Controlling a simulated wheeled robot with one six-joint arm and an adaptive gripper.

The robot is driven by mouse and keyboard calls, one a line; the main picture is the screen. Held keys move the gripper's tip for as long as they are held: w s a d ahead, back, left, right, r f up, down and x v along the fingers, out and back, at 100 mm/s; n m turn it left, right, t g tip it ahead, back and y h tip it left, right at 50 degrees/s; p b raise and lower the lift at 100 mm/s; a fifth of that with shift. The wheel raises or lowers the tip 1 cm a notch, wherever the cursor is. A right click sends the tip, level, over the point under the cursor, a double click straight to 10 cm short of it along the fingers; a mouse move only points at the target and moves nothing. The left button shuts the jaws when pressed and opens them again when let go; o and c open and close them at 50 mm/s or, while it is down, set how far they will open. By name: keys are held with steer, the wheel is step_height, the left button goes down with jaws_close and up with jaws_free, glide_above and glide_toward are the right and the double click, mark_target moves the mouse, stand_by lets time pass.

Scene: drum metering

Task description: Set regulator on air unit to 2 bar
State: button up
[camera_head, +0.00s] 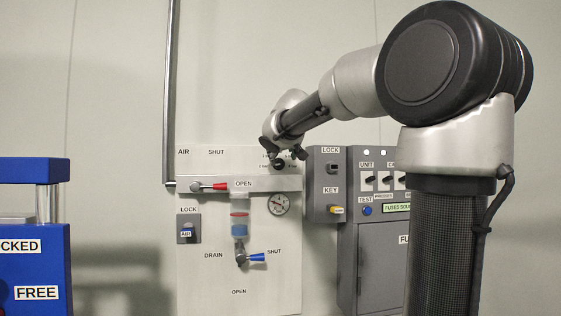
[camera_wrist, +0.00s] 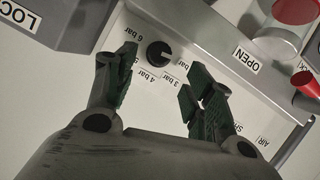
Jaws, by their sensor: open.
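The regulator knob (camera_wrist: 157,54) is a small black round knob on the pale air unit panel (camera_head: 215,275). Bar labels, among them 3, 4, 5 and 6 bar, are printed around it and look upside down in the wrist view. Its pointer setting is too small to read for certain. In the head view the knob (camera_head: 278,165) is partly covered by my gripper (camera_head: 285,154). In the wrist view my gripper (camera_wrist: 157,72) is open and empty, with the knob between and just beyond its fingertips. I cannot tell that they touch it. The round gauge (camera_head: 279,204) shows below; its reading is unclear.
A red-handled valve (camera_head: 210,187) is at left of the panel and a blue-handled drain valve (camera_head: 250,257) is lower. A lock box (camera_head: 188,227) is at left. A grey key box (camera_head: 325,185) and fuse cabinet (camera_head: 372,265) adjoin at right. A blue machine (camera_head: 35,225) stands far left.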

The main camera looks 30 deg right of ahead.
steer(key=v, duration=0.5)
stand_by(0.4)
